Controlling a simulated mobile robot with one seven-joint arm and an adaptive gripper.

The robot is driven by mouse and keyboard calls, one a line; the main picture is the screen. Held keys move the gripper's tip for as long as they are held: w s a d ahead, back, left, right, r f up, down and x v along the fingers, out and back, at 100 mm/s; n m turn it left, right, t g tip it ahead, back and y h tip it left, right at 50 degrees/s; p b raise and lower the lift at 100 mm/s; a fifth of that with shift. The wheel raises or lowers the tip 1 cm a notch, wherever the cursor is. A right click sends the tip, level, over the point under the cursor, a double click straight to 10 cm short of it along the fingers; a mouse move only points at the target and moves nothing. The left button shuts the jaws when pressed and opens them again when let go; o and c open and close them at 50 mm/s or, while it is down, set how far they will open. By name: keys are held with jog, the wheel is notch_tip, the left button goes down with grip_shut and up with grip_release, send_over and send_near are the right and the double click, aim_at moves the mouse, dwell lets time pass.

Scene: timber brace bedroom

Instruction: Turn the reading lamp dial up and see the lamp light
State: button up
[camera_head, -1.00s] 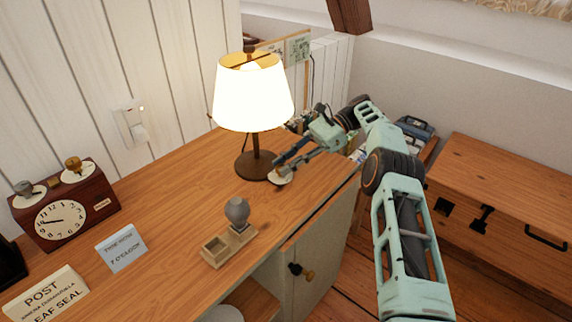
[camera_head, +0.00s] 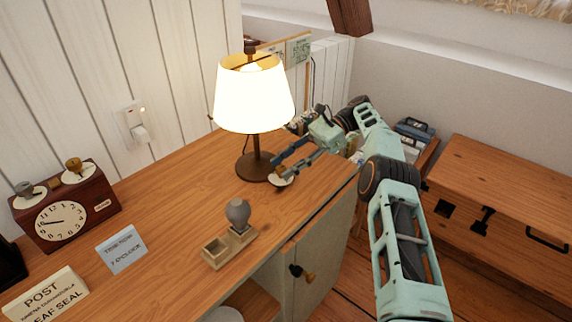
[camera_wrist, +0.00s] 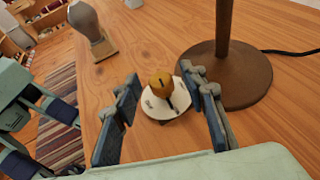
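The reading lamp (camera_head: 253,98) stands on the wooden desktop, and its shade glows brightly. Its dark round base and stem (camera_wrist: 232,75) show in the wrist view. The dial (camera_wrist: 160,84) is a brass knob with a dark slot on a white disc with a dark mark, just beside the lamp base. In the head view the disc (camera_head: 281,181) is partly hidden by my fingers. My gripper (camera_head: 281,168) is low over the dial. In the wrist view its two blue-grey fingers (camera_wrist: 160,90) are spread on either side of the knob, with gaps visible, and hold nothing.
A grey bulb-shaped object on a wooden block (camera_head: 238,216) stands nearer on the desk. A clock box (camera_head: 64,205) with two dials and two cards are at left. A wall socket (camera_head: 133,122) is behind. A wooden chest (camera_head: 505,205) stands at right.

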jog(key=shift+s+d+r+m+t+y+p, duration=0.1)
jog(key=shift+m+t+y+p, duration=0.2)
jog(key=shift+m+t+p, duration=0.45)
jog(key=shift+s+d+m+t+y+p, duration=0.1)
jog(key=shift+m+t+y+p, duration=0.2)
jog(key=shift+m+t+p, duration=0.35)
